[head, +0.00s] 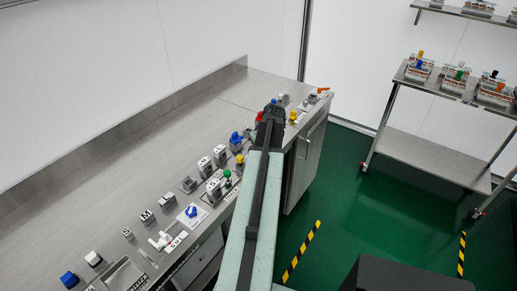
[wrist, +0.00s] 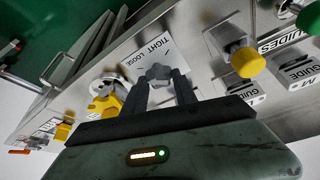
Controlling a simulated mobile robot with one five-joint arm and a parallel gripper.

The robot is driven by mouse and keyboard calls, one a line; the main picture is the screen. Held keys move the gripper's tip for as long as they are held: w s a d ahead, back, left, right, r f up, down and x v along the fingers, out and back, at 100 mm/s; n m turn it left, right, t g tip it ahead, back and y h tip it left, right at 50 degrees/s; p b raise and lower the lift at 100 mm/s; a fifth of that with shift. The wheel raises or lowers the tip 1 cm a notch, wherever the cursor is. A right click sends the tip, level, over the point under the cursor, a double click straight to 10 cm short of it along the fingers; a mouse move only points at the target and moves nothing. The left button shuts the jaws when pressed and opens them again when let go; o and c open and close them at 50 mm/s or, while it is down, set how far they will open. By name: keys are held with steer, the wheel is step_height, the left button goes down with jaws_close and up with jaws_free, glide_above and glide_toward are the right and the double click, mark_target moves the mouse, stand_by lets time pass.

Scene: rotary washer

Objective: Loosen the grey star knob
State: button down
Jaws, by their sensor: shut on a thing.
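The grey star knob (wrist: 158,76) sits on a white plate (wrist: 150,42) marked TIGHT and LOOSE, in the middle of the wrist view. My gripper (wrist: 160,84) reaches it from below in that view, one finger on each side, and is shut on the knob. In the head view my gripper (head: 271,112) is at the far end of the counter, and it and my arm hide the grey knob there.
A yellow knob (wrist: 244,63) stands to the right and yellow parts (wrist: 104,104) to the left in the wrist view. The steel counter (head: 90,190) carries several other knobs and blocks, including a blue knob (head: 236,138). A steel cart (head: 425,150) stands apart at right.

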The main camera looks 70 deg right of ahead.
steer(key=shift+s+f+n, duration=0.1)
steer(key=shift+s+n, duration=0.05)
steer(key=shift+n, duration=0.15)
steer(key=c, duration=1)
jaws_free()
steer(key=shift+r, duration=0.2)
steer(key=p+v, duration=0.7)
steer(key=shift+r, duration=0.25)
steer(key=shift+s, duration=0.1)
